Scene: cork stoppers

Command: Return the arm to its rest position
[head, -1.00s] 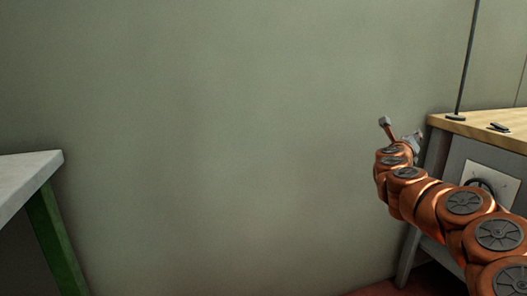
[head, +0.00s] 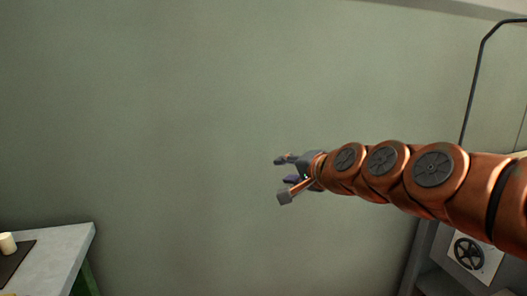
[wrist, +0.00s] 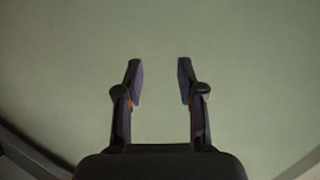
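My gripper (head: 281,178) is at the end of my copper-coloured arm, which reaches in from the right of the head view. It points left, in front of the bare wall. In the wrist view my gripper (wrist: 160,75) has its two fingers spread well apart, with only the plain greenish wall between and beyond them. It is open and holds nothing. No cork stopper can be made out in these views.
A pale table (head: 62,250) with green legs stands at the lower left, bearing a dark mat (head: 12,262) and a cream cylinder (head: 7,243). A grey bench (head: 437,262) is at the lower right, partly behind my arm. A thin black pole (head: 472,90) rises there.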

